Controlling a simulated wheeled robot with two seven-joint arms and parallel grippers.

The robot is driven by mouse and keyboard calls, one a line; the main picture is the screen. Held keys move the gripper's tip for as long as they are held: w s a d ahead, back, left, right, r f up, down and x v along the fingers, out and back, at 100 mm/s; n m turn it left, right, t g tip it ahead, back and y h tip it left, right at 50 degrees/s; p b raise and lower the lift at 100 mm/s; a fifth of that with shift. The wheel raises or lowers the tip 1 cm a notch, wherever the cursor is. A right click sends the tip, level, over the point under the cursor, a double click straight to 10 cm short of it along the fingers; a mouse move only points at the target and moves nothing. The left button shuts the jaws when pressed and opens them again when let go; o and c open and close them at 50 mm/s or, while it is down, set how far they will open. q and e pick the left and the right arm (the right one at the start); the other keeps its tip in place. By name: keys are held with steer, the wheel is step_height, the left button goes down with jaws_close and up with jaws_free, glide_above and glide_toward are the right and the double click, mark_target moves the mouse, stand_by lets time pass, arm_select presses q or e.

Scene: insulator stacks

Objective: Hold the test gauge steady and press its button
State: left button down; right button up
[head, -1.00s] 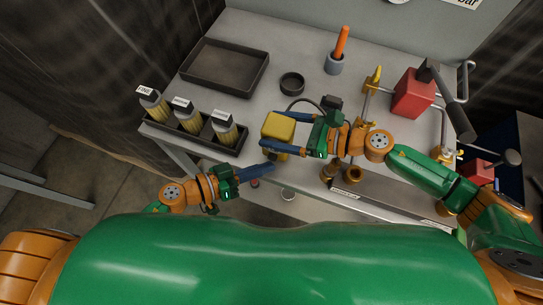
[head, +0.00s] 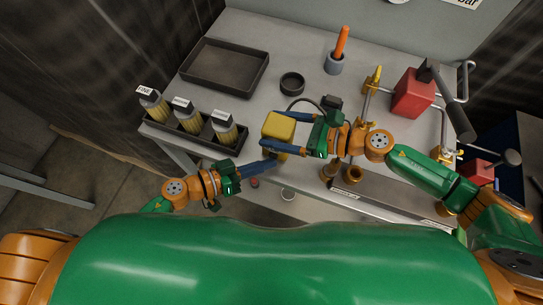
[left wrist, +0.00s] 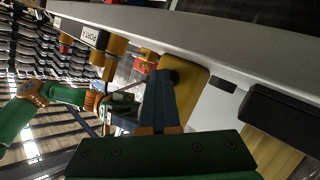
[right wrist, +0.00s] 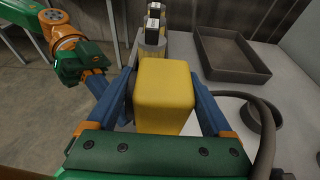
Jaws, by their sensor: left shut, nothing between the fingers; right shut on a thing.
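The yellow test gauge (head: 279,127) stands near the front edge of the bench, a dark cable running from it. My right gripper (head: 292,131) is shut on the gauge, with a blue finger on each side; the right wrist view shows the gauge (right wrist: 165,92) between both fingers. My left gripper (head: 272,163) is shut and empty, with its fingertips close to the gauge's front lower side. In the left wrist view the closed fingers (left wrist: 160,90) point at the yellow gauge (left wrist: 187,92), near a dark round part. I cannot tell whether they touch it. The button is not clearly visible.
A black rack (head: 232,148) with several labelled bottles stands left of the gauge. A dark tray (head: 190,82), a black ring (head: 292,83) and an orange-handled tool in a cup (head: 335,65) lie behind. Brass fittings and a red block (head: 412,95) are at right.

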arm_select(q)
steer(key=shift+s+a, duration=0.35)
steer(key=shift+s, duration=0.55)
steer(key=s, duration=0.1)
steer(key=s+a, duration=0.1)
steer(key=s, duration=0.2)
steer(key=shift+s+a, duration=0.25)
steer(key=shift+s, duration=0.15)
stand_by(0.4)
